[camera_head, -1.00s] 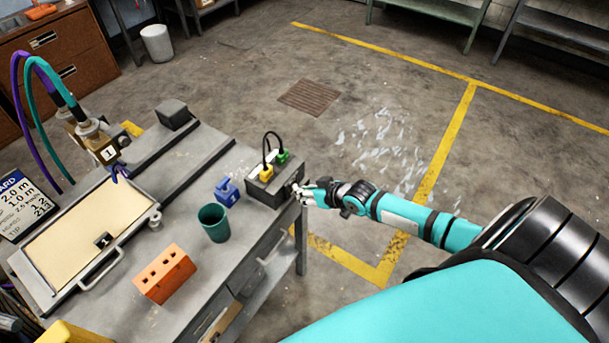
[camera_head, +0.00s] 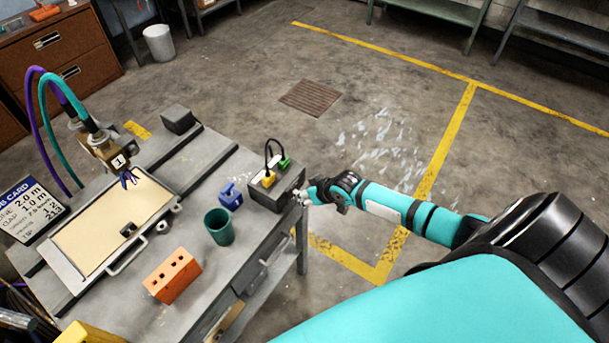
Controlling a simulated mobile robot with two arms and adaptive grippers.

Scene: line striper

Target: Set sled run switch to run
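My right gripper (camera_head: 303,196), on the teal and black arm, is at the right end of the dark control box (camera_head: 291,184) on the bench corner. Its fingertips are at or very near the box's end face; I cannot tell whether they touch. The run switch cannot be made out; that end face is largely turned away or covered by the fingers. The fingers are too small to tell open from shut. The sled, a framed cream panel (camera_head: 92,240) with a handle, lies on the bench rails under the nozzle head marked 1 (camera_head: 113,153). My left gripper is out of view.
A blue block (camera_head: 230,197), a green cup (camera_head: 219,228) and an orange holed block (camera_head: 173,276) stand on the bench (camera_head: 225,265). Floor right of the bench is clear.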

